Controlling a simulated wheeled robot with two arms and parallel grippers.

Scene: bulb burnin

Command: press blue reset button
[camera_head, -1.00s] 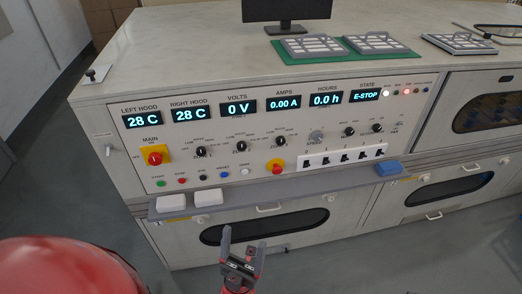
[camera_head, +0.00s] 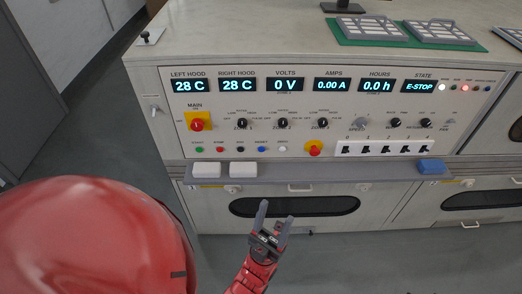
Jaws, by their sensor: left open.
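The blue reset button (camera_head: 262,149) sits in the lower row of the control panel (camera_head: 345,110), between a black button (camera_head: 241,149) and a white one (camera_head: 283,148). Nothing covers it. My left gripper (camera_head: 272,212) is open and empty. In the picture it is below the button and the panel's ledge, in front of the lower cabinet, apart from the panel. The state display (camera_head: 418,86) reads E-STOP. My right gripper is not in view.
A grey ledge (camera_head: 330,173) juts out under the panel. It carries two white blocks (camera_head: 207,169) and a blue block (camera_head: 431,166). Grey floor is open at the left.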

